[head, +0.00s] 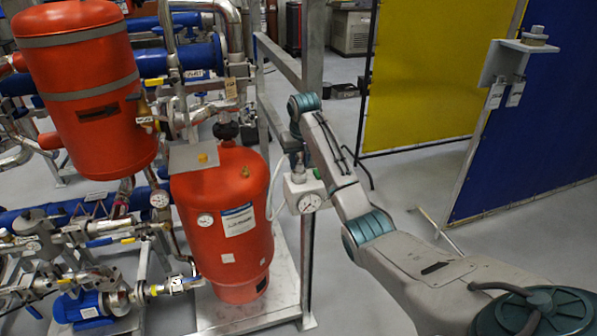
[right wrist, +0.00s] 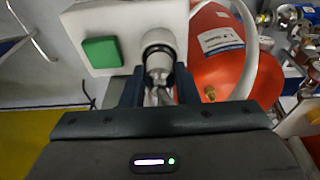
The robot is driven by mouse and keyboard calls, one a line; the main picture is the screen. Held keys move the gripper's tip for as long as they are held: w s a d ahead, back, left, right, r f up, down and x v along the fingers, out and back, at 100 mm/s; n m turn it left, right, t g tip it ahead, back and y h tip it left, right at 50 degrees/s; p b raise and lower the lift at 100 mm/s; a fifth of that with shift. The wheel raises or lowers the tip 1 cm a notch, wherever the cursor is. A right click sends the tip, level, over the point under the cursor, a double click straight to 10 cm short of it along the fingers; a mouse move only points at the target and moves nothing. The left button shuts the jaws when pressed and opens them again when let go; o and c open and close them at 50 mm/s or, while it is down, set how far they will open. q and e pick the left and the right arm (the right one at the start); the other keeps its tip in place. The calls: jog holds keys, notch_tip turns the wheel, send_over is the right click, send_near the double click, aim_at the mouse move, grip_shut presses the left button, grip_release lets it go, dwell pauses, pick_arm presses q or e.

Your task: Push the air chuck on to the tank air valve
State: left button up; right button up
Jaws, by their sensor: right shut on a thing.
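The air chuck (right wrist: 158,95), a silver metal piece, is between the fingers of my right gripper (right wrist: 158,88), which is shut on it. Its far end is at a round collar on a white box with a green button; I cannot tell whether it is seated there. In the head view my right gripper (head: 297,158) is just above that box, right of the red tank (head: 240,252). A small brass fitting, likely the tank air valve (head: 245,172), sits on the tank's upper right side; it also shows in the right wrist view (right wrist: 210,93), apart from the chuck. My left gripper is not in view.
The white box (head: 296,188) carries a round gauge and a pale hose that loops beside the tank. A grey frame post (head: 310,60) stands close to my right arm. A larger red vessel (head: 80,85) and pipework fill the left. Floor at right is mostly clear.

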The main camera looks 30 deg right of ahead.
aim_at(299, 158)
jog(key=shift+r, duration=3)
